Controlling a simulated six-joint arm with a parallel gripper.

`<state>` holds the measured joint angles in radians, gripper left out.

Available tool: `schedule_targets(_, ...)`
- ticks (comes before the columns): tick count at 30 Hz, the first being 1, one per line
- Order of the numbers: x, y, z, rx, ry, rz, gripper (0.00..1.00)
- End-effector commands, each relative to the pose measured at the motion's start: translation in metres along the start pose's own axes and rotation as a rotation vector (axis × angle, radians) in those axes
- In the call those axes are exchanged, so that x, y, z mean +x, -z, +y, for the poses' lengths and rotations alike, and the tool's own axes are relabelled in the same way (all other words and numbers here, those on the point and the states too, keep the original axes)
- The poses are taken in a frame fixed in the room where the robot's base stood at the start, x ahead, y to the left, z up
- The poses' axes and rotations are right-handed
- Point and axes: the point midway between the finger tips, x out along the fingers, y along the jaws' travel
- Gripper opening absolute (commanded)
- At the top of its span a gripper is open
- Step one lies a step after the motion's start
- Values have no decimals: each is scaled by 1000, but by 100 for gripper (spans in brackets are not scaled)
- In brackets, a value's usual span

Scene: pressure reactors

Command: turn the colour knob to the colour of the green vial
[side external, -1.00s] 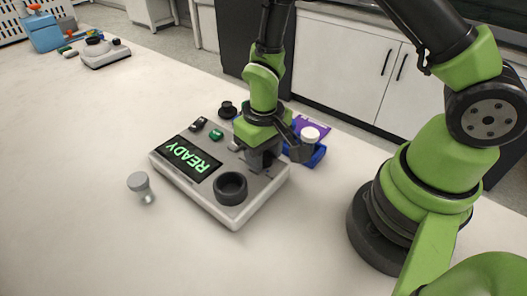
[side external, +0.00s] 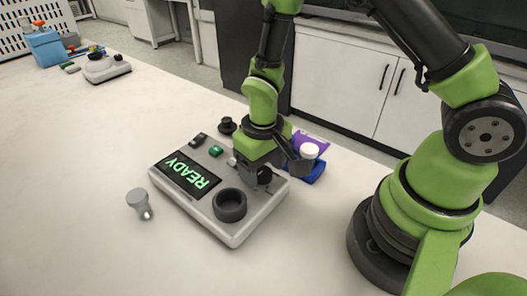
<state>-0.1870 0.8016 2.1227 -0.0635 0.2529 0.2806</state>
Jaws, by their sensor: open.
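The reactor console (side external: 235,235) is a pale grey box with a dark screen (side external: 186,174) reading READY in green. My gripper (side external: 270,177) is open, pointing down over the console's right rear part. A dark round knob (side external: 264,175) shows just under and between its fingers; I cannot tell whether they touch it, and its colour marks are hidden. A white-capped vial (side external: 309,152) stands by the blue tray behind the gripper. I cannot make out a clearly green vial.
A black round socket (side external: 229,206) rises from the console's front. A green button (side external: 215,151) and a dark switch (side external: 198,139) sit along its back edge. A blue tray (side external: 307,174) and a purple packet (side external: 310,140) lie behind.

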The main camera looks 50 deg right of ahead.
Motion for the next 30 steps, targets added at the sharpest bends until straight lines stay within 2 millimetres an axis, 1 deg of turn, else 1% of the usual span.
schedule_targets(9, -56, 1, 0, 1, 3, 7, 66)
schedule_targets(12, -72, 0, 0, 2, 2, 5, 66)
schedule_targets(15, -84, 0, 0, 1, 1, 3, 66)
schedule_targets(19, -92, 0, 0, 1, 0, 0, 66)
schedule_targets(28, -93, -1, 0, 2, 0, -2, 66)
schedule_targets(30, -96, -1, 1, 5, 4, 6, 66)
